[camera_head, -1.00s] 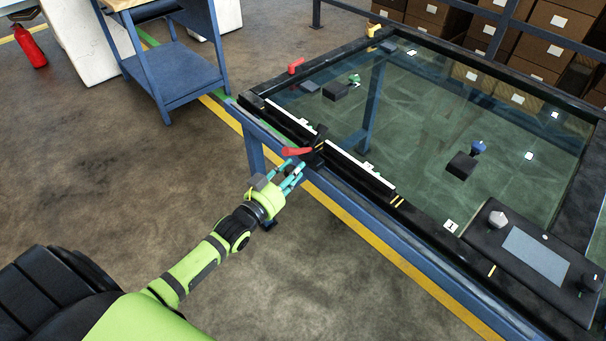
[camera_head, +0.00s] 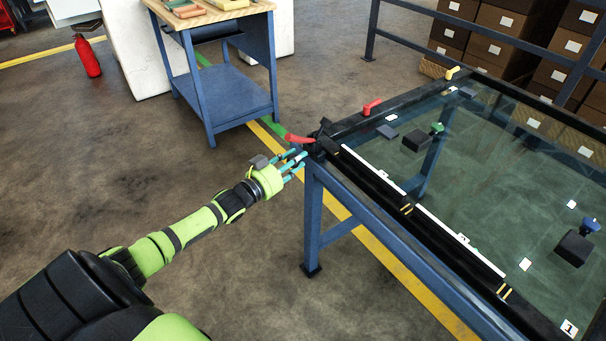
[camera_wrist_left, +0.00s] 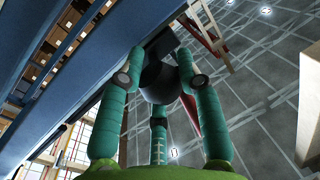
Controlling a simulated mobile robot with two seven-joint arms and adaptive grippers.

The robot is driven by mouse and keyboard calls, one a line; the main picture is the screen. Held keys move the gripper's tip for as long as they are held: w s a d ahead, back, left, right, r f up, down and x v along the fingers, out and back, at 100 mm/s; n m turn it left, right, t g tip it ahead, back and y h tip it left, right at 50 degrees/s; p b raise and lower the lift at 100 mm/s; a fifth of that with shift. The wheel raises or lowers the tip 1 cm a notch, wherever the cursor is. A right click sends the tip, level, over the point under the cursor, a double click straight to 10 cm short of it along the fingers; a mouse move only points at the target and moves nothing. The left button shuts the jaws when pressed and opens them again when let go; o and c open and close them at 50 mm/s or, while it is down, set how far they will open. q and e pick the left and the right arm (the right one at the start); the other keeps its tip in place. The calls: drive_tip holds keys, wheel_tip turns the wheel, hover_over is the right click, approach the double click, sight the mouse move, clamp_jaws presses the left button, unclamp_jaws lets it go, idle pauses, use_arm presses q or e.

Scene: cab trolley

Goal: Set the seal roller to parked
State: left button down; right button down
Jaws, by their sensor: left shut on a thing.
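The seal roller (camera_head: 322,134), a black carriage with a red lever (camera_head: 299,138), sits at the far left corner end of the glass table's front rail (camera_head: 420,222). My left gripper (camera_head: 298,160) is at the roller's near side, its teal fingers closed around a part of it. In the left wrist view the fingers are around a black rounded knob (camera_wrist_left: 160,82), with the red lever (camera_wrist_left: 190,112) behind it. The fingers hide part of the knob, and the parked mark, if any, cannot be made out. My right gripper is out of view.
A blue trolley (camera_head: 222,92) with a wooden top stands beyond the corner. Another red lever (camera_head: 371,107) and a yellow one (camera_head: 452,72) are on the left frame edge. A red extinguisher (camera_head: 87,56) stands far left. Floor beside my arm is clear.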

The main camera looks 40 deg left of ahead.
use_arm(q)
drive_tip(key=shift+w+a+r, duration=0.1)
drive_tip(key=shift+w+a, duration=0.25)
drive_tip(key=shift+a, duration=0.4)
drive_tip(key=shift+a+r, duration=0.1)
drive_tip(key=shift+r, duration=0.1)
drive_tip(key=c, duration=0.8)
unclamp_jaws()
drive_tip(key=shift+a, duration=0.1)
drive_tip(key=shift+c, duration=0.2)
drive_tip(key=shift+w+f, duration=0.1)
drive_tip(key=shift+f, duration=0.1)
